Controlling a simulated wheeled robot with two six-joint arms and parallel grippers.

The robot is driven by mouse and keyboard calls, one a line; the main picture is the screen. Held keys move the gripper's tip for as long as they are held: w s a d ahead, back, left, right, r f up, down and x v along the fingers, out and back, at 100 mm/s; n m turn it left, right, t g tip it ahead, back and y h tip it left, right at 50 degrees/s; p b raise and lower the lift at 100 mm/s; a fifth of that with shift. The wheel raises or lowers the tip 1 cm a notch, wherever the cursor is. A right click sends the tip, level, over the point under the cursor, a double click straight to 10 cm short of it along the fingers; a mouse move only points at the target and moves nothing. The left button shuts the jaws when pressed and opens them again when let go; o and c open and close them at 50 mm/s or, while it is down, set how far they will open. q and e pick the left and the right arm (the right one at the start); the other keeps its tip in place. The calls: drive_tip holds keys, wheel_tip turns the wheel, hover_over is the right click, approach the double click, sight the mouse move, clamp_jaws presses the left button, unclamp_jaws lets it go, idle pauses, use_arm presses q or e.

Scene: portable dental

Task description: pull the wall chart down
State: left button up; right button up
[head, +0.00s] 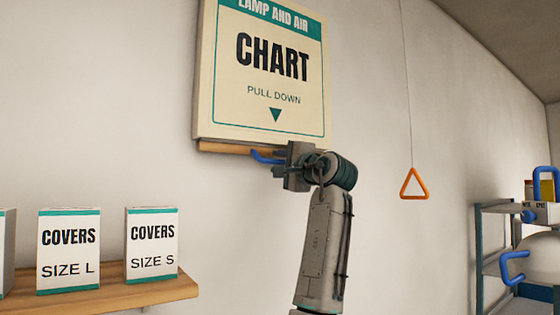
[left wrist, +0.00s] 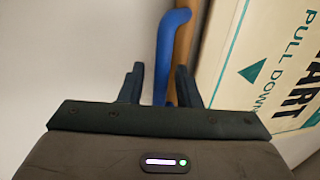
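The wall chart (head: 270,75) is a cream board with a teal border and "CHART PULL DOWN" lettering, high on the wall. It also shows in the left wrist view (left wrist: 285,80). A wooden bar (head: 222,147) runs along its lower edge. A blue handle (head: 264,157) hangs at this bar, partly hidden by my left gripper (head: 284,164). In the left wrist view, the blue handle (left wrist: 170,40) shows between the two spread fingers of the left gripper (left wrist: 158,82). The gripper is open and not closed on it. My right gripper is not in view.
An orange triangular pull (head: 414,195) hangs on a cord to the right. A wooden shelf (head: 160,290) with covers boxes (head: 151,246) is at lower left. A metal rack (head: 492,208) with blue-handled items stands at right. The wall between is bare.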

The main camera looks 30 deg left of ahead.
use_arm(q)
clamp_jaws()
drive_tip(key=shift+f, duration=0.1)
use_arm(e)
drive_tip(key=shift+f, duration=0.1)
